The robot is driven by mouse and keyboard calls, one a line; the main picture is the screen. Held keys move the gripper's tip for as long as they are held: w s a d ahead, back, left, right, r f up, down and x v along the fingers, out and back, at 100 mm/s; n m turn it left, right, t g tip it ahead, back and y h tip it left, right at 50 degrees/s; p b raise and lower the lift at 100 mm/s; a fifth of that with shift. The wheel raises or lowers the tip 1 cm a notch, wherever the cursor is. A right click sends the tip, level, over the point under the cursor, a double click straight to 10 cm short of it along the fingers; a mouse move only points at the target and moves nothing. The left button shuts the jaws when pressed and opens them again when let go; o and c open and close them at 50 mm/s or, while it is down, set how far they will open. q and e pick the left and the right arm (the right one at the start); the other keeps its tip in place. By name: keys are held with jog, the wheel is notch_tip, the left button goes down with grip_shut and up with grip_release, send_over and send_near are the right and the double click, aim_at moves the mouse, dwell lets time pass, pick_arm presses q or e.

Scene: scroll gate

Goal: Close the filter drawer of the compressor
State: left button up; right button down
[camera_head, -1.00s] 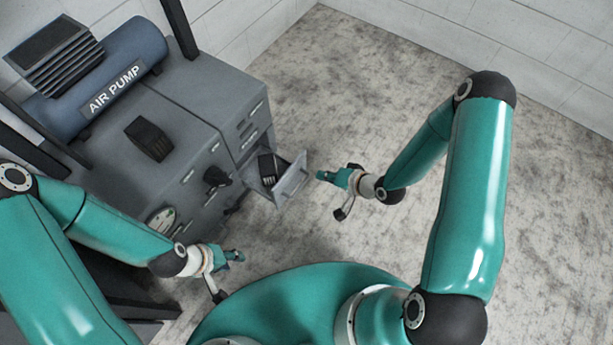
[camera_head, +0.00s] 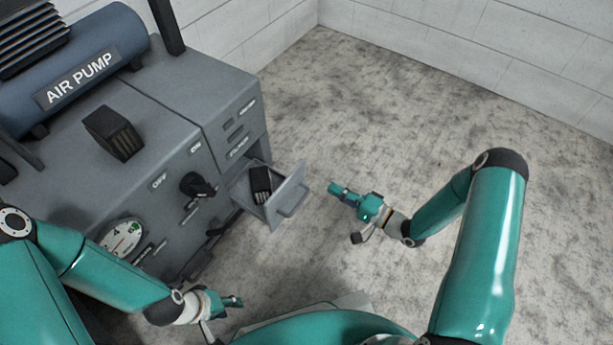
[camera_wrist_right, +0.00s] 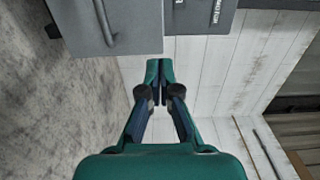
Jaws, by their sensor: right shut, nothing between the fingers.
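The filter drawer (camera_head: 290,196) of the grey compressor (camera_head: 166,113) is pulled out, with its handle (camera_head: 295,204) on the front. A black ribbed filter block (camera_head: 260,184) sits inside it. My right gripper (camera_head: 333,187) is shut and empty, a little to the right of the drawer front and apart from it, pointing towards it. In the right wrist view the drawer front (camera_wrist_right: 135,28) and its handle (camera_wrist_right: 103,22) are at the top, beyond the shut fingertips (camera_wrist_right: 158,68). My left gripper (camera_head: 236,301) is below the drawer, near my base; its finger gap is unclear.
Another black block (camera_head: 112,133) lies on top of the compressor, by the air pump tank (camera_head: 85,70). A black knob (camera_head: 197,186) and a gauge (camera_head: 122,238) are on its front. The floor (camera_head: 400,130) right of the drawer is clear up to the white walls.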

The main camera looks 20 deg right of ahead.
aim_at(298, 170)
jog(key=b+x, duration=0.2)
jog(key=x, duration=0.7)
jog(key=shift+f, duration=0.1)
pick_arm(q)
notch_tip(298, 170, down, 3)
jog(key=shift+b, duration=0.3)
pick_arm(e)
jog(key=shift+w+a, duration=0.25)
jog(key=shift+w, duration=0.05)
pick_arm(q)
jog(key=shift+s, duration=0.1)
pick_arm(e)
jog(key=shift+a, duration=0.1)
